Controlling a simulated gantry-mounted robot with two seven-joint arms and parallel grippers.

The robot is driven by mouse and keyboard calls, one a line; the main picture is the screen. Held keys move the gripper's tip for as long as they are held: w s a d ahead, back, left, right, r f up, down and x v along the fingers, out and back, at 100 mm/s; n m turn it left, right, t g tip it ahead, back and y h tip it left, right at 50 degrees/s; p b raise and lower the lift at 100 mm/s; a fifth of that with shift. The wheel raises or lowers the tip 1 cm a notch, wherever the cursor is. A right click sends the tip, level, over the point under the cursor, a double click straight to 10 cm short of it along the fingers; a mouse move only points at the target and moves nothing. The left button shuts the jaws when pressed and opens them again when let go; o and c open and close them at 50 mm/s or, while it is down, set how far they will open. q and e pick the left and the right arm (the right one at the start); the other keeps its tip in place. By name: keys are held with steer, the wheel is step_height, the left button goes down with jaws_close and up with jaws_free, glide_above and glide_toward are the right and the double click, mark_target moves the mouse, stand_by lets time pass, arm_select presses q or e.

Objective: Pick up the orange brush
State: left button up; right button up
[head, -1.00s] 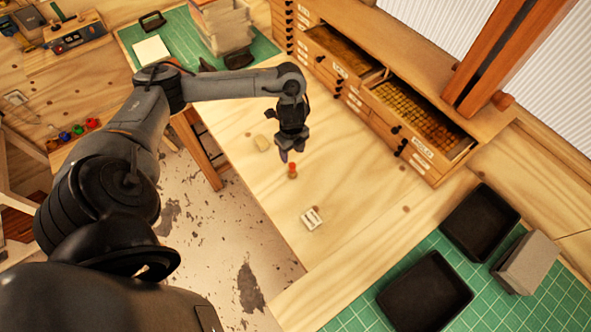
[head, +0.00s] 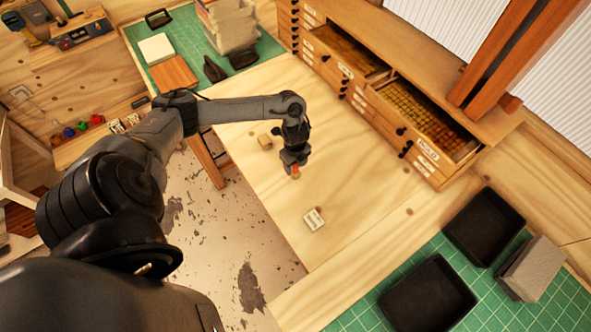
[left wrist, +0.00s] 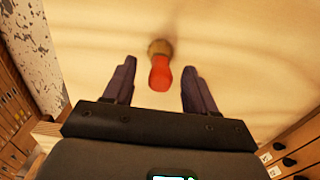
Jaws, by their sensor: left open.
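The orange brush (left wrist: 160,73) stands on the wooden table between the two fingers of my left gripper (left wrist: 160,88) in the left wrist view. It has an orange-red handle and a tan lower end, and I see clear gaps between it and both fingers. In the head view, my left gripper (head: 293,166) is low over the table, with the small orange brush (head: 295,173) showing at its fingertips and partly hidden. The left gripper is open. My right gripper is in neither view.
Open drawers (head: 425,125) stand at the back right. Black trays (head: 428,296) rest on a green mat at the lower right. The table around the brush is mostly clear.

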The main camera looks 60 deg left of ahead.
arm_select(q)
steer(key=shift+c, duration=0.3)
jaws_close()
